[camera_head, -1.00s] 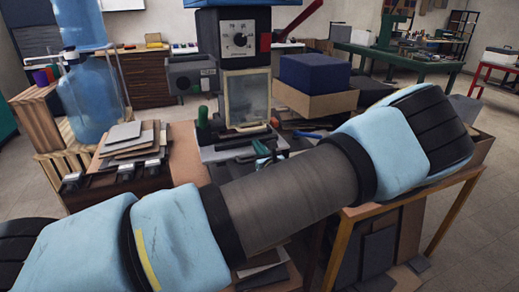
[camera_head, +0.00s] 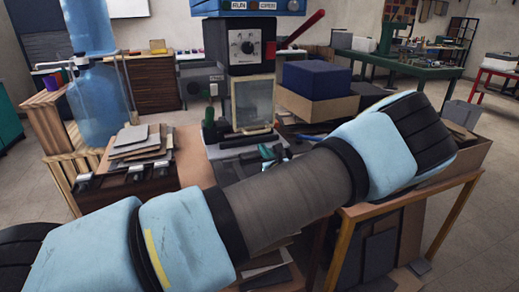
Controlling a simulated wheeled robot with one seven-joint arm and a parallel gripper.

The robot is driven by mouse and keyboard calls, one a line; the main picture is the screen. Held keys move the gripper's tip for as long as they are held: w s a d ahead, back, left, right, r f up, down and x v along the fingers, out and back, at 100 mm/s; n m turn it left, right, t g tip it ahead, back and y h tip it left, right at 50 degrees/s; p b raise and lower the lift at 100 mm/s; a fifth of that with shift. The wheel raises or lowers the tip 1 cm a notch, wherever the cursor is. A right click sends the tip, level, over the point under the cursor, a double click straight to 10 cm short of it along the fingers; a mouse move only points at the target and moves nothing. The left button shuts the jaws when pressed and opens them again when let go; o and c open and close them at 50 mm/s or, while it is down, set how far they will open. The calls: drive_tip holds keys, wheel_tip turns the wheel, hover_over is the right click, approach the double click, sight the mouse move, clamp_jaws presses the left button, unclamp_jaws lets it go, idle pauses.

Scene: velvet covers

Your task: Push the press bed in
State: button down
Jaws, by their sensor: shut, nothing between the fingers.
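The press (camera_head: 250,45) stands behind my arm, with a dark head, a dial and a red lever. A clear framed guard (camera_head: 253,103) hangs at its front. The grey press bed (camera_head: 228,150) lies low below the guard and sticks out toward me; my arm hides its near part. My gripper (camera_head: 271,155) shows only as a small dark and pale-blue shape just above my arm, at the near side of the bed. Its fingers look closed with nothing held. I cannot tell whether it touches the bed.
Stacked grey and tan sheets (camera_head: 137,143) lie left of the press. A water jug (camera_head: 98,100) stands on a wooden crate farther left. A dark blue block (camera_head: 317,78) sits on a cardboard box (camera_head: 318,106) to the right. My arm crosses the foreground.

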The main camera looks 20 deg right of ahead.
drive_tip(key=s+a+b, duration=0.1)
drive_tip(key=s+b, duration=0.2)
drive_tip(key=s, duration=0.7)
drive_tip(key=shift+s+f, duration=0.1)
drive_tip(key=shift+s, duration=0.05)
